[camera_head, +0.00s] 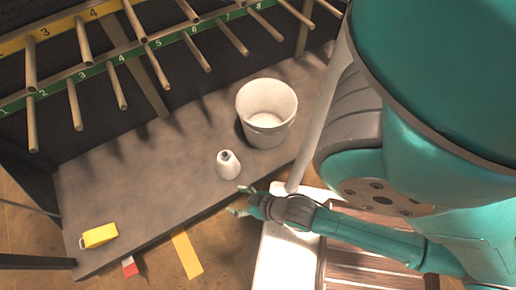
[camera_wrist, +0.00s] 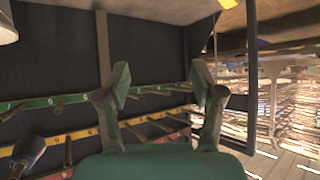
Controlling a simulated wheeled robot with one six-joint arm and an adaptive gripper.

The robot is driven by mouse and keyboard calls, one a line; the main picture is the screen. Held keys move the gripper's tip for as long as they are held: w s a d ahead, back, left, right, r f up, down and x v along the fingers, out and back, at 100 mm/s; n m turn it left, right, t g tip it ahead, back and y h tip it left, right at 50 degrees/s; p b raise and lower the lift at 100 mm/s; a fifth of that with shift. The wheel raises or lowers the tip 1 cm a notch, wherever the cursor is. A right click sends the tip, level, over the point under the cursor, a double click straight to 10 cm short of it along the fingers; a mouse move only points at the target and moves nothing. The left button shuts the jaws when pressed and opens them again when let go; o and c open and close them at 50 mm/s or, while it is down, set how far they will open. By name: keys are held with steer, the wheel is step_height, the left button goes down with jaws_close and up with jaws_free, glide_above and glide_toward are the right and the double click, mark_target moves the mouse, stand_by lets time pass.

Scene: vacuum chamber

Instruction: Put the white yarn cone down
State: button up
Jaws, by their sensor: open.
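The white yarn cone (camera_head: 228,167) stands upright on the grey shelf board, near its front edge and in front of the white bucket. My gripper (camera_head: 239,200) is open and empty, just in front of the board's edge. It is close to the cone, with a small visible gap between them. In the wrist view my gripper (camera_wrist: 160,82) shows two spread fingers with nothing between them. I cannot make out the cone for certain in the wrist view.
A white bucket (camera_head: 266,113) stands behind the cone. Rows of pegs on numbered green (camera_head: 140,56) and yellow rails project above the board (camera_head: 150,190). The board between box and cone is clear.

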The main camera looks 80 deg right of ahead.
steer(key=s+a+r+n+t+y, duration=0.1)
steer(key=s+a+r+t, duration=0.1)
steer(key=r, duration=0.6)
steer(key=s+a+r+n+t+y, duration=0.1)
steer(key=s+r, duration=0.3)
steer(key=r, duration=0.4)
steer(key=shift+s+a+r+n+t, duration=0.4)
steer(key=shift+a+t, duration=0.1)
steer(key=shift+t, duration=0.3)
